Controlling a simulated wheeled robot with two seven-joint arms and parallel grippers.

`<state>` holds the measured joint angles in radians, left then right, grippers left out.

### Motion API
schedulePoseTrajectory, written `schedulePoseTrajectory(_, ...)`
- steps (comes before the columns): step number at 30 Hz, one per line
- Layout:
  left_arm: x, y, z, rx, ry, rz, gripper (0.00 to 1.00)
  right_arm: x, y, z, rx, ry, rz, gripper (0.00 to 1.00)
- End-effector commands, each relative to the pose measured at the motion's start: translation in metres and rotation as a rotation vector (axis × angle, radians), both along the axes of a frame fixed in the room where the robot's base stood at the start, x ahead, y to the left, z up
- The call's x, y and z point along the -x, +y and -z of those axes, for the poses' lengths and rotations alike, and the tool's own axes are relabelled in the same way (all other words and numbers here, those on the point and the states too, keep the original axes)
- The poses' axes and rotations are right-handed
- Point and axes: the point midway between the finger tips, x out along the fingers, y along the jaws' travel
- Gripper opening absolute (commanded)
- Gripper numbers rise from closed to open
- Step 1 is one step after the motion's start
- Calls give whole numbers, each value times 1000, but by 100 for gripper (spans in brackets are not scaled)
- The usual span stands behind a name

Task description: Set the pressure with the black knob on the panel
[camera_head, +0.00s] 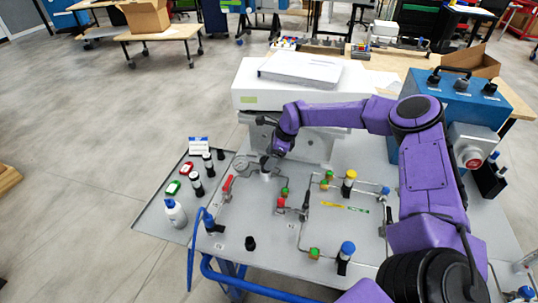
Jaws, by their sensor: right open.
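My right arm comes in from the lower right and bends over the grey panel (330,245). My right gripper (268,161) points down at the panel's back left, small and dark in the picture. It is open, just right of a round pressure gauge (241,163). A pale cylindrical fitting (265,175) stands right under its fingers. The black knob cannot be made out clearly there; the gripper may cover it. Whether the fingers touch anything is too small to tell. A separate black cap-like part (250,243) stands at the panel's front left. My left gripper is not in view.
A white instrument (300,85) stands close behind the gripper. A blue box (455,95) with black knobs on top is at the right. A red-handled valve (227,184), tubing and colored caps stand on the panel. Bottles (175,213) and vials fill the left tray.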

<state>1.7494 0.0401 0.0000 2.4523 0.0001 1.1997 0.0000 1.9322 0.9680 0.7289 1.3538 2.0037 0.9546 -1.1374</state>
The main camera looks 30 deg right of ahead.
Motion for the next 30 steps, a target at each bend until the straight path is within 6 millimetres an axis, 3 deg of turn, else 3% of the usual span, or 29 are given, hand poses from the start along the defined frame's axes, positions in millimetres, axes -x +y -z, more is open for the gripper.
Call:
schedulePoseTrajectory(3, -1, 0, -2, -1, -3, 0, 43, -5, 3, 10, 1, 5, -1, 69)
schedulePoseTrajectory(10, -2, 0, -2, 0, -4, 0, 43, -7, 3, 13, 2, 6, -2, 69)
schedulePoseTrajectory(11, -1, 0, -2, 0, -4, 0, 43, -7, 3, 13, 1, 6, -1, 63)
schedulePoseTrajectory(15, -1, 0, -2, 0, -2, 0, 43, -6, 3, 13, 1, 6, -1, 17)
schedulePoseTrajectory(16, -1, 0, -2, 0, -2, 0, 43, -6, 4, 13, 1, 7, -1, 14)
schedulePoseTrajectory(30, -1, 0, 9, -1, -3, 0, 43, -6, 6, 16, -2, 7, 76, 13)
